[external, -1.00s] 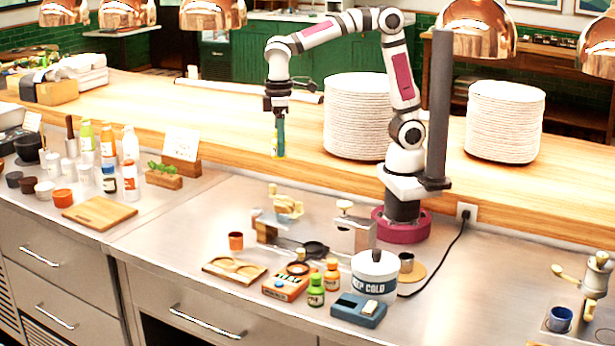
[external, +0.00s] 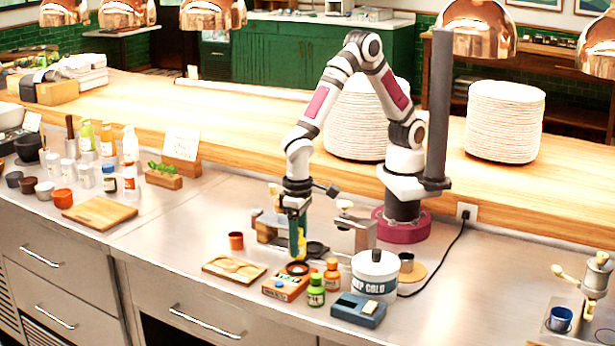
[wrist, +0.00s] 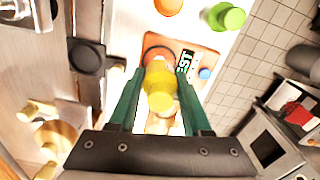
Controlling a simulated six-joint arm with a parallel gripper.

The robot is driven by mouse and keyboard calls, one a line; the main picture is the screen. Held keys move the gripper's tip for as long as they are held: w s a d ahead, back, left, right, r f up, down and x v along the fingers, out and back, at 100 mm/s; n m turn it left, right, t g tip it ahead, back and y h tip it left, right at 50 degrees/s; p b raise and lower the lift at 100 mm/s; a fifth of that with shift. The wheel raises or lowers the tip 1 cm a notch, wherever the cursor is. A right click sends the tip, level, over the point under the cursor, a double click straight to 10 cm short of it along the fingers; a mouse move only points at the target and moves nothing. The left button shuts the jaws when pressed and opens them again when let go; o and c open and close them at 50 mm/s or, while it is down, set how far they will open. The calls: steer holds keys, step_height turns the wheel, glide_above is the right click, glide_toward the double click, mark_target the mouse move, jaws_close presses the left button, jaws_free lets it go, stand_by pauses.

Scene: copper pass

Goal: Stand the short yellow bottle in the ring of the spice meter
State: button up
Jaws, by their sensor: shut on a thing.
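The short yellow bottle (wrist: 160,85) is between the green fingers of my gripper (wrist: 155,78) in the wrist view. A sliver of the bottle (external: 302,243) shows in the external view; the fingers hide the rest. My gripper (external: 297,252) is shut on it, pointing down. The spice meter (external: 282,291) is an orange box with a dark ring (external: 298,268) on top and a blue button. In the wrist view the ring (wrist: 157,52) lies just beyond the bottle, which partly covers it. The external view places the fingers just behind the ring; I cannot tell the exact gap.
A green bottle (external: 316,291) and an orange bottle (external: 331,276) stand close right of the meter. A blue device (external: 358,309) and a white tub (external: 374,280) are farther right. A wooden tray (external: 234,269) and orange cup (external: 236,241) are left. Metal equipment (external: 362,235) stands behind.

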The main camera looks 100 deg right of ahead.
steer(key=shift+f, duration=1.85)
steer(key=shift+f, duration=0.1)
steer(key=o, duration=1)
step_height(320, 180, up, 12)
steer(key=shift+d+r, duration=0.1)
steer(key=shift+r, duration=0.05)
steer(key=s+d+r, duration=0.6)
steer(key=s+d, duration=0.2)
steer(key=d, duration=0.1)
steer(key=s+d+n+y, duration=0.1)
steer(key=s+d, duration=0.4)
steer(key=s, duration=0.7)
steer(key=shift+s+f+n+y, duration=0.2)
steer(key=shift+s+n+y, duration=0.1)
steer(key=shift+s+y, duration=0.1)
